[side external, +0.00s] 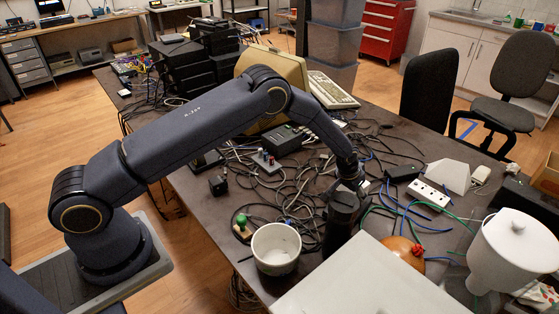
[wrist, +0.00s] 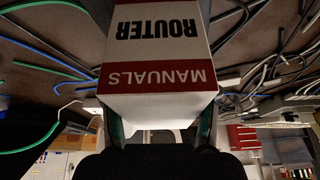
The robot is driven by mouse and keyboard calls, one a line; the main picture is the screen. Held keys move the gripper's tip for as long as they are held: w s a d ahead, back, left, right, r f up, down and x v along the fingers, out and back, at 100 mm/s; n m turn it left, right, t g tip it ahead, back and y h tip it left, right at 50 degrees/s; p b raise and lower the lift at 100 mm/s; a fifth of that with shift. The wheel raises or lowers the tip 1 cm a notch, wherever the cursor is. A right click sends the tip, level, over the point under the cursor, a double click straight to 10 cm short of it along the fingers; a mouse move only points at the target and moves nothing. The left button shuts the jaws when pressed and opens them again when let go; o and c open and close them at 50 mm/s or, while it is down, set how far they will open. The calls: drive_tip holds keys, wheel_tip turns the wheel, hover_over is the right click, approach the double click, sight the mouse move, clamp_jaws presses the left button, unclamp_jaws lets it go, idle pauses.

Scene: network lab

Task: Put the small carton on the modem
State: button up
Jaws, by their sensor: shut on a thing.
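The small carton (wrist: 158,50), white with red bands and the words "ROUTER" and "MANUALS" upside down, fills the top middle of the wrist view. My gripper (wrist: 160,125) is shut on it, with a finger at each side of its near end. In the side view my gripper (side external: 344,205) points down over the cables right of the table's middle; I cannot make out the carton there. A black box with ports along its front (side external: 284,139) lies behind the gripper among cables. It may be the modem, but I cannot tell for sure.
A white pot (side external: 276,248), a green-topped joystick (side external: 241,222), a pale flat panel (side external: 365,285) and an orange dome (side external: 397,252) surround the gripper. A power strip (side external: 430,196) and white wedge (side external: 447,176) stand to the right. Tangled cables cover much of the table.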

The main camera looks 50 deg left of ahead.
drive_tip(key=o, duration=1.3)
drive_tip(key=shift+f, duration=0.1)
drive_tip(key=v, duration=1.2)
drive_tip(key=shift+w, duration=0.1)
drive_tip(key=s+a+r, duration=0.3)
drive_tip(key=s+r, duration=0.4)
drive_tip(key=r, duration=0.3)
drive_tip(key=s+a+r, duration=0.3)
drive_tip(key=s+r, duration=0.5)
drive_tip(key=r, duration=0.2)
drive_tip(key=s+a+r, duration=0.1)
drive_tip(key=s, duration=0.9)
drive_tip(key=s+a+r+t, duration=0.1)
drive_tip(key=s+a+r, duration=0.1)
drive_tip(key=s, duration=0.8)
drive_tip(key=shift+s, duration=0.3)
